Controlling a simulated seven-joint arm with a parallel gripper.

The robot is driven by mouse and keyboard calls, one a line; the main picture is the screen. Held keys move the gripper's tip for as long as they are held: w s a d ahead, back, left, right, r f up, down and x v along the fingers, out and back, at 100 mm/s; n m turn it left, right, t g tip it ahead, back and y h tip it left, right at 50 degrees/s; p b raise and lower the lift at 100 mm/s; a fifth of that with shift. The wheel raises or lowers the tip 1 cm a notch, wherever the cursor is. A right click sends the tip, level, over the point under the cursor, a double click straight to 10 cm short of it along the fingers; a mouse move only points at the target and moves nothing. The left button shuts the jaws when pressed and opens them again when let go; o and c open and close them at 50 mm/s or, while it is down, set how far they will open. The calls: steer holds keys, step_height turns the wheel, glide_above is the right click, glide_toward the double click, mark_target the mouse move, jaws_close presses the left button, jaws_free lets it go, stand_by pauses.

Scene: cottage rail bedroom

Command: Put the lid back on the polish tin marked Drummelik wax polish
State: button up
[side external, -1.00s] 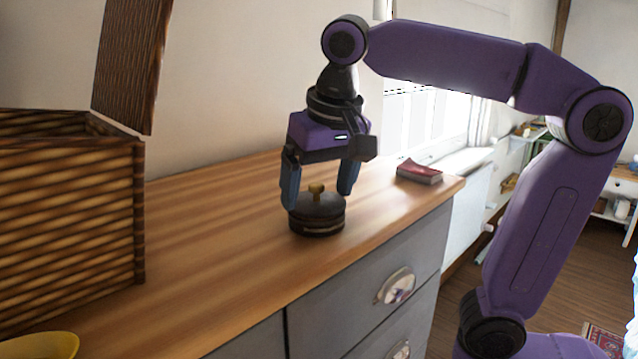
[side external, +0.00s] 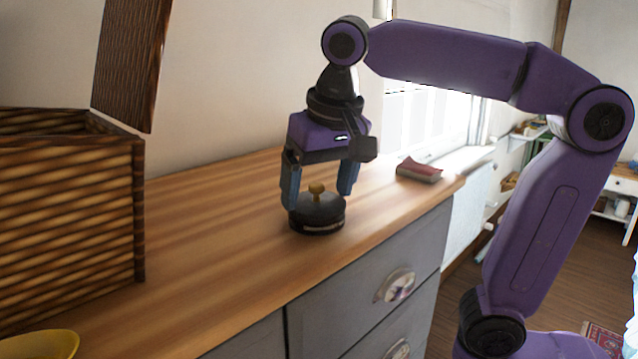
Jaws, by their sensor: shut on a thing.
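The dark round polish tin (side external: 318,226) stands upright on the wooden top of the dresser. Its dark lid (side external: 322,205), with a small brass knob (side external: 317,188), is on top of the tin and looks about level. My gripper (side external: 320,198) points down over it, with one blue finger at each side of the lid. It is shut on the lid, across its rim. I cannot see a clear gap between lid and tin from here. The marking on the tin is too small to read.
A large woven basket (side external: 70,225) with its cover raised stands at the left. A yellow bowl (side external: 42,345) is at the bottom left edge. A red book (side external: 419,171) lies behind to the right. The wooden top (side external: 215,220) between basket and tin is clear.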

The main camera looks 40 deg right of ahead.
steer(key=o, duration=0.8)
steer(key=shift+r, duration=3.5)
jaws_close()
steer(key=shift+f, duration=2.2)
